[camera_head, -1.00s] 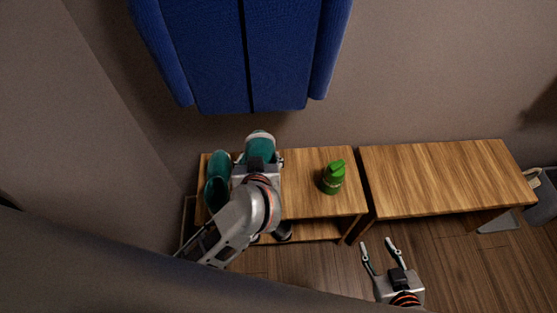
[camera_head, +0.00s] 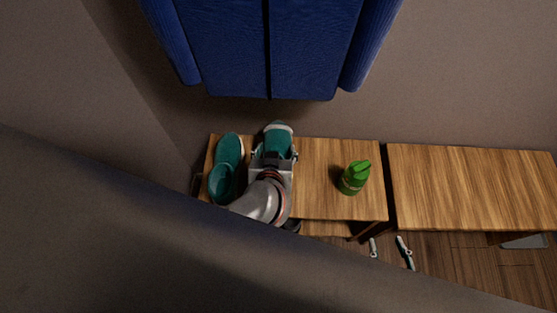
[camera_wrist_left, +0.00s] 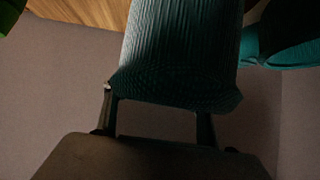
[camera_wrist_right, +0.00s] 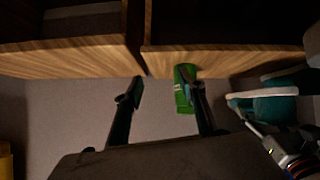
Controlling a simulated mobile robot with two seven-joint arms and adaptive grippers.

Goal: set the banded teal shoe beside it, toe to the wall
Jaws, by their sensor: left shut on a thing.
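The banded teal shoe (camera_head: 279,137), with a pale band near its toe, is at the left bench, toe toward the wall. My left gripper (camera_head: 274,158) is shut on it from behind; in the left wrist view the shoe (camera_wrist_left: 182,50) fills the space between the fingers. Whether its sole touches the bench is hidden. The other teal shoe (camera_head: 228,165) stands just left of it on the bench, toe to the wall, with a narrow gap. My right gripper (camera_head: 388,247) is open and empty in front of the benches; it also shows in the right wrist view (camera_wrist_right: 163,92).
A green bottle (camera_head: 354,177) stands on the left bench (camera_head: 315,185), right of the shoes. A second wooden bench (camera_head: 470,185) adjoins at right, its top clear where seen. A blue garment (camera_head: 270,50) hangs above. A side wall rises close at left.

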